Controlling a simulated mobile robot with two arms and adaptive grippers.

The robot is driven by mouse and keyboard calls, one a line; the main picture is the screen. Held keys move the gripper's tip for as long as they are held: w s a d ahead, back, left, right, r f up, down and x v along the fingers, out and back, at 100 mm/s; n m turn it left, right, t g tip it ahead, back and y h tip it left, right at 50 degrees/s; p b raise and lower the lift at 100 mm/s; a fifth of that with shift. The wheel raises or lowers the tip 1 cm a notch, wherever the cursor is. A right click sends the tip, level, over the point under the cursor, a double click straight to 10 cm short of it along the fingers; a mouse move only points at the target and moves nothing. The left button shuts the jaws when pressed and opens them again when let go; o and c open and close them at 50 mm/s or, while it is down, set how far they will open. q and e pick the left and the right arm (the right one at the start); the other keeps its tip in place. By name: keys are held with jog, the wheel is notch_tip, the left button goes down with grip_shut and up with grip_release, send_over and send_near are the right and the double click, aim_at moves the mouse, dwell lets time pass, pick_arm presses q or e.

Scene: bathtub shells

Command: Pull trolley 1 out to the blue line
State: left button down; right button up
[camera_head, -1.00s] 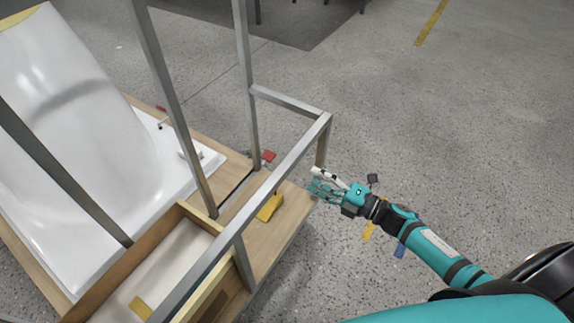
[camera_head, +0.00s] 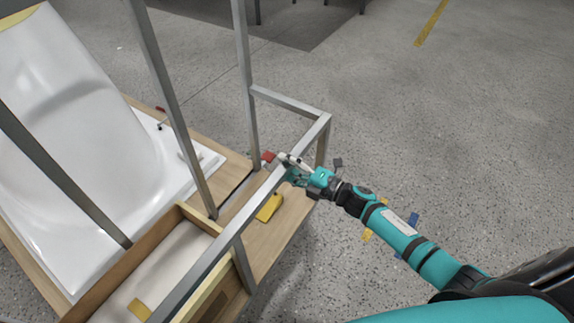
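The trolley has a grey metal frame (camera_head: 210,262) and a wooden deck (camera_head: 277,238). It carries a white bathtub shell (camera_head: 75,140) on its left part. My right gripper (camera_head: 288,168) is at the trolley's near metal rail, close to its right corner. Its fingers overlap the rail in the picture; I cannot tell whether they are closed around it. My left gripper is out of view. No blue line can be made out on the floor in this view.
A yellow block (camera_head: 269,207) and a red piece (camera_head: 268,157) are on the trolley near the corner. An open wooden box (camera_head: 128,262) sits on the deck.

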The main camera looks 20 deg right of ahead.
grip_shut()
jog(key=shift+s+f, duration=0.1)
dwell(0.3)
